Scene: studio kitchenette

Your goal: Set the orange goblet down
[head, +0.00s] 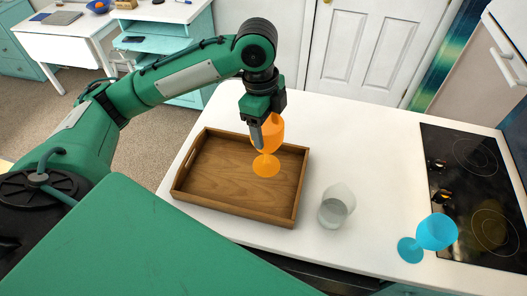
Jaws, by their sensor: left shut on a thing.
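The orange goblet (266,135) is upright, with its round foot (266,166) over the wooden tray (232,207). My left gripper (266,134) comes down from above and is shut on the goblet's bowl, hiding part of its left side. The foot shows against the tray's floor near its right side. I cannot tell whether it touches the floor or hangs just above it. My right gripper is not in view.
A clear glass (336,206) stands right of the tray on the white counter (365,145). A blue goblet (437,232) stands farther right, beside the black cooktop (475,165). The counter behind the glass is clear. The tray has raised walls.

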